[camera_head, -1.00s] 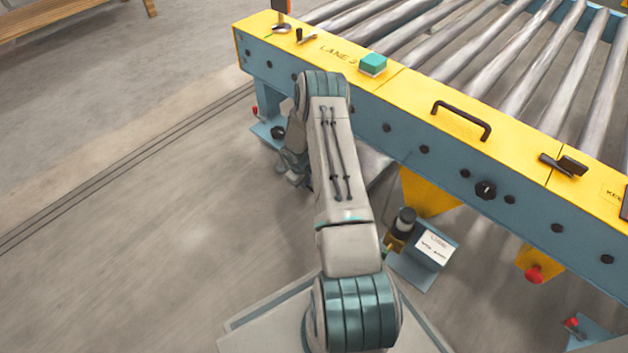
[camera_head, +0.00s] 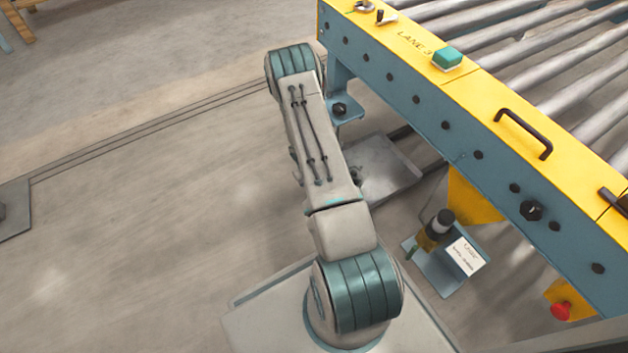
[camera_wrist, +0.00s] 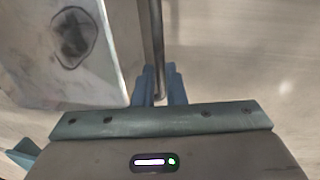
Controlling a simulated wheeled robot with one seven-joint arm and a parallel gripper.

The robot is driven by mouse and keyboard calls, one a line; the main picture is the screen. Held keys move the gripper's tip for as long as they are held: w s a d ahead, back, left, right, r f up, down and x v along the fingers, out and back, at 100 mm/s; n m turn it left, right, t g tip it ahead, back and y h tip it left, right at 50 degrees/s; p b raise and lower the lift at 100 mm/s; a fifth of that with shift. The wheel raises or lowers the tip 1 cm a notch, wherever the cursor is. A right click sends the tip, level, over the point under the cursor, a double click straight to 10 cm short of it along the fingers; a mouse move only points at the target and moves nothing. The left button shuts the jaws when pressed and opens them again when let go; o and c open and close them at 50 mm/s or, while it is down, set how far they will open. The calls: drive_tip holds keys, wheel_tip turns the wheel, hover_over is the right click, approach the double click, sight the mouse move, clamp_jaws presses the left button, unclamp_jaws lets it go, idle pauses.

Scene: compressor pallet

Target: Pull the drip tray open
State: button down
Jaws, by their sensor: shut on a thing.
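The drip tray (camera_head: 388,172) is a flat grey metal tray low beside the blue conveyor side, with much of it standing out from under the conveyor. In the wrist view the tray (camera_wrist: 35,65) fills the left side and has a dark oily stain on its floor. Its thin bar handle (camera_wrist: 157,40) runs along the tray's edge. My gripper (camera_wrist: 160,82) is shut on the handle, with one blue finger on each side of the bar. In the head view my arm hides most of the gripper and the handle.
The roller conveyor (camera_head: 400,95) with a yellow top rail stands at the right. A pump-like unit (camera_head: 437,230) on a blue bracket with a white label (camera_head: 466,255) and a red button (camera_head: 561,311) sit below its rail.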

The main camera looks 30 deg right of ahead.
drive_tip(key=c, duration=1.5)
unclamp_jaws()
drive_tip(key=a+r+p, duration=0.1)
drive_tip(key=r+p, duration=0.1)
drive_tip(key=r, duration=0.2)
drive_tip(key=r+p, duration=0.2)
drive_tip(key=r, duration=0.3)
drive_tip(key=a+r+p, duration=0.1)
drive_tip(key=r+p, duration=0.1)
drive_tip(key=r, duration=0.2)
drive_tip(key=shift+a+r, duration=0.3)
drive_tip(key=shift+a, duration=0.05)
drive_tip(key=shift+r, duration=0.1)
